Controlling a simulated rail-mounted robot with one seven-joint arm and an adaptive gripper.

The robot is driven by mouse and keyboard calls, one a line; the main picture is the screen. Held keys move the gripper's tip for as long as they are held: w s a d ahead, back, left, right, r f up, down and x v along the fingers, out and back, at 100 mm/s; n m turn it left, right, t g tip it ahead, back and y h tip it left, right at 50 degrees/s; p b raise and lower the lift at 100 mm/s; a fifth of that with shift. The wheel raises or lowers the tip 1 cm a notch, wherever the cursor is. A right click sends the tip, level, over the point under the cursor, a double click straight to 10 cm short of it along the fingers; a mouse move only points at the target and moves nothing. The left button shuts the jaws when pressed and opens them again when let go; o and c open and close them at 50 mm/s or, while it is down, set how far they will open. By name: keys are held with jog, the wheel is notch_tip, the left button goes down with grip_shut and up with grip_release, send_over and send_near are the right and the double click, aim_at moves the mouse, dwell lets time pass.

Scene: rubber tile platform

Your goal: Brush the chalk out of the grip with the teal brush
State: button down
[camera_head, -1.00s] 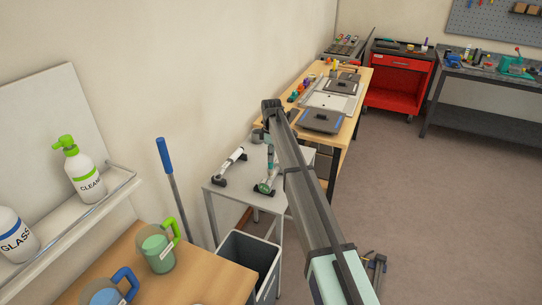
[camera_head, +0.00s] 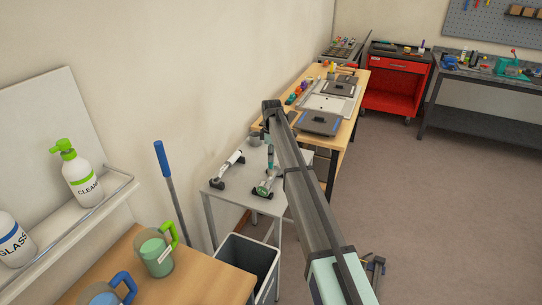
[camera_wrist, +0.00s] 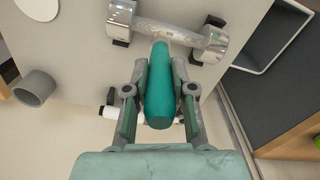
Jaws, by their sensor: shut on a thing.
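My gripper (camera_wrist: 160,75) is shut on the teal brush (camera_wrist: 159,95), one finger on each side of its thick handle. The brush's far end reaches the chalk-marked grip (camera_wrist: 190,38) of a metal dumbbell-like piece. I cannot tell whether the bristles touch it, as the handle hides them. The piece has shiny round ends (camera_wrist: 121,18) and black supports. My arm hides much of my gripper there.
A second, white-handled piece (camera_head: 232,165) is to the left on the grey table (camera_head: 222,190). A grey cup (camera_wrist: 35,88) and white disc (camera_wrist: 38,8) show in the wrist view. A bin (camera_head: 248,258) stands below the table's front. A wooden table (camera_head: 205,280) with jugs is nearer.

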jog(key=shift+w+d, duration=0.2)
jog(key=shift+w, duration=0.35)
jog(key=shift+w+d, duration=0.15)
jog(key=shift+w, duration=0.35)
jog(key=shift+s, duration=0.15)
jog(key=shift+s+a, duration=0.2)
jog(key=shift+s, duration=0.3)
jog(key=shift+s+a, duration=0.2)
jog(key=shift+s, duration=0.25)
jog(key=shift+s+a, duration=0.2)
jog(key=shift+s, duration=0.35)
jog(key=shift+s+a, duration=0.15)
jog(key=shift+s, duration=0.35)
jog(key=shift+s, duration=0.1)
jog(key=shift+s+a, duration=0.2)
jog(key=shift+s, duration=0.3)
jog(key=shift+s+a, duration=0.2)
jog(key=shift+s, duration=0.3)
jog(key=shift+w, duration=0.15)
